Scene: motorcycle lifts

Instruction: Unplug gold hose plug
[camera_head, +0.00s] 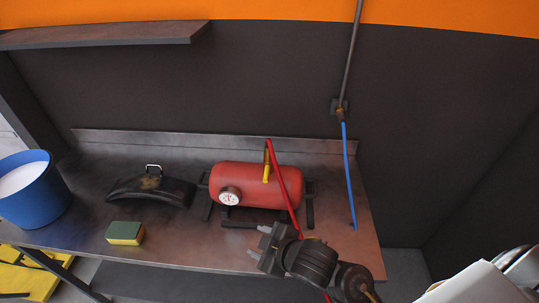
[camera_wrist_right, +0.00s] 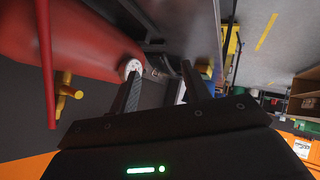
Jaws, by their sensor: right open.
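A small gold fitting (camera_head: 341,113) sits at the end of the wall pipe, with a blue hose (camera_head: 349,175) hanging from it to the bench. A yellow-gold fitting (camera_head: 267,166) stands on the red tank (camera_head: 246,189), by the red hose (camera_head: 284,180). In the right wrist view, the yellow fitting (camera_wrist_right: 66,92), red hose (camera_wrist_right: 45,60) and tank (camera_wrist_right: 85,40) are at the left. My right gripper (camera_head: 258,242) is open and empty in front of the tank; its fingers (camera_wrist_right: 160,70) touch neither fitting. My left gripper is out of view.
The metal bench (camera_head: 185,245) also holds a black curved case (camera_head: 150,191), a yellow-green sponge (camera_head: 125,233) and a blue bucket (camera_head: 35,200). A shelf (camera_head: 100,36) juts from the wall at upper left. The bench's right end is mostly clear.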

